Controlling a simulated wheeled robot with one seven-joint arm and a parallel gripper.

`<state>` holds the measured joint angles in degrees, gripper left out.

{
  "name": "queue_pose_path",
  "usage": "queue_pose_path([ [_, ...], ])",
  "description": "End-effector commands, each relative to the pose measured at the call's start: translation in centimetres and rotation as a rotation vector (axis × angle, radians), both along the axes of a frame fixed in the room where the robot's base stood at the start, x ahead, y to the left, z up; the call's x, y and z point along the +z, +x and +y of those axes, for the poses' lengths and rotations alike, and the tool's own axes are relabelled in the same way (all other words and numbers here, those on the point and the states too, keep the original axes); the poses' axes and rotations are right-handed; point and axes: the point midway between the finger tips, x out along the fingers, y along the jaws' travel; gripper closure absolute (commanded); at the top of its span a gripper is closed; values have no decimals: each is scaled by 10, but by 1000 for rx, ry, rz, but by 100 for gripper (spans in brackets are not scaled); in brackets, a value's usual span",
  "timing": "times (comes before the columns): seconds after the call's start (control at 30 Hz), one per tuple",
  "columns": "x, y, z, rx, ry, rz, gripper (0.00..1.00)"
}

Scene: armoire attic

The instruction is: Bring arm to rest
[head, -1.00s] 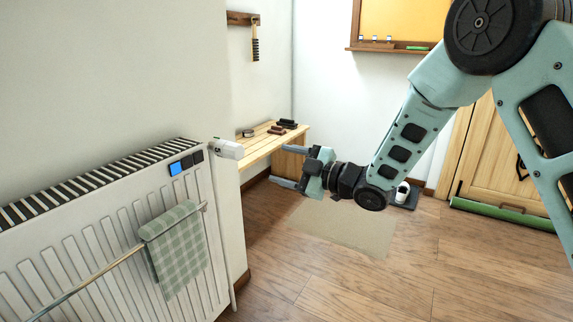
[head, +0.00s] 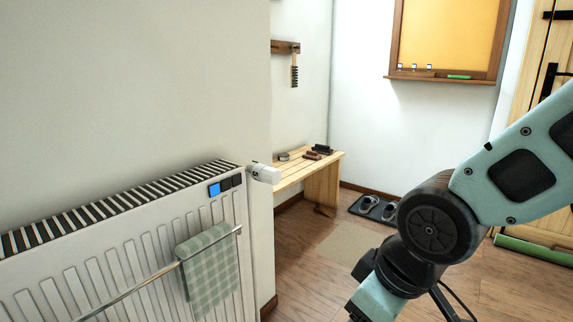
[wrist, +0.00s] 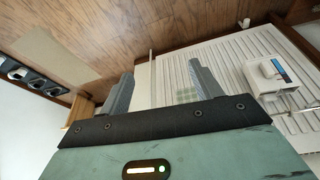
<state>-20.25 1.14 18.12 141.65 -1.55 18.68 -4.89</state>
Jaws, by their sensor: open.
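My arm (head: 512,180) shows at the right of the head view, folded down with its wrist end running off the bottom edge. The fingers are out of the head view. In the wrist view my gripper (wrist: 160,85) has its two grey fingers set wide apart with nothing between them. The fingers point toward the floor and the radiator side, and they appear clear of everything.
A white radiator (head: 130,245) with a checked green towel (head: 208,265) on its rail stands at the left. A wooden bench (head: 322,172) stands behind it. A shoe tray (head: 368,208), a mat (head: 350,245) and open wood floor lie beyond.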

Motion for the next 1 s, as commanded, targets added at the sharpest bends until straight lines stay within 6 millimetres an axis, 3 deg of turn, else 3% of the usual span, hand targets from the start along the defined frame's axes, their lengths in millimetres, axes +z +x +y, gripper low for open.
queue_pose_path([
  [0.1,0,-52,-15,-49,-63,133,36],
  [0.23,1,-103,-31,-99,-132,264,36],
  [0.27,10,-107,-32,-106,-138,278,36],
  [0.57,80,-103,-31,-103,-134,271,36],
  [1.0,220,-102,-31,-103,-134,269,36],
])
